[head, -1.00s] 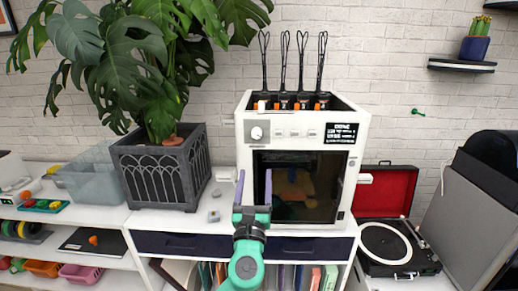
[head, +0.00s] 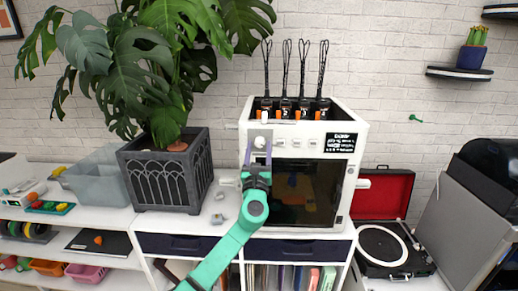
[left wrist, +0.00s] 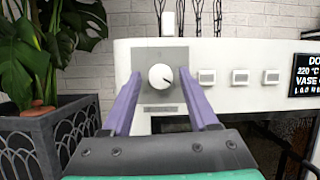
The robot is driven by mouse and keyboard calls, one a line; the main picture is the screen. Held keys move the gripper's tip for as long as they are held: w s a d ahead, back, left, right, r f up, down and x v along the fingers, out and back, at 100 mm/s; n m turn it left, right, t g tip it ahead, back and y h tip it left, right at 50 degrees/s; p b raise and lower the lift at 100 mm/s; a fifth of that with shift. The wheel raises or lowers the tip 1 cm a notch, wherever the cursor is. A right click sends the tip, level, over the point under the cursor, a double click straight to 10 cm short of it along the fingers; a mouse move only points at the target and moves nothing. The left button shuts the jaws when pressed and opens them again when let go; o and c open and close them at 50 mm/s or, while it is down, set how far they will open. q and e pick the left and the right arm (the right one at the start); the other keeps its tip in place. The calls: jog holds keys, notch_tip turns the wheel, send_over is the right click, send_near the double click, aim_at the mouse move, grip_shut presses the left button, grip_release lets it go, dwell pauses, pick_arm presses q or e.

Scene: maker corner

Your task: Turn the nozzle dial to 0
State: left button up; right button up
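The white round nozzle dial (head: 259,142) sits on a grey plate at the upper left of the white printer's front. It also shows in the left wrist view (left wrist: 161,76), with a small dark mark on its right side, slightly low. My left gripper (head: 258,155) has purple fingers and is raised in front of the printer, just below the dial in the head view. In the left wrist view its fingers (left wrist: 161,88) are spread apart, one on each side of the dial, and neither visibly touches it. My right gripper is not in view.
The printer (head: 345,160) has several small buttons and a dark display (head: 341,143) right of the dial. A plant in a dark planter (head: 168,172) stands to the left. A red-lidded record player (head: 383,195) is to the right. Small grey objects (head: 218,219) lie on the shelf.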

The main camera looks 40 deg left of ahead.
pick_arm(q)
grip_shut()
jog(key=shift+f, duration=0.1)
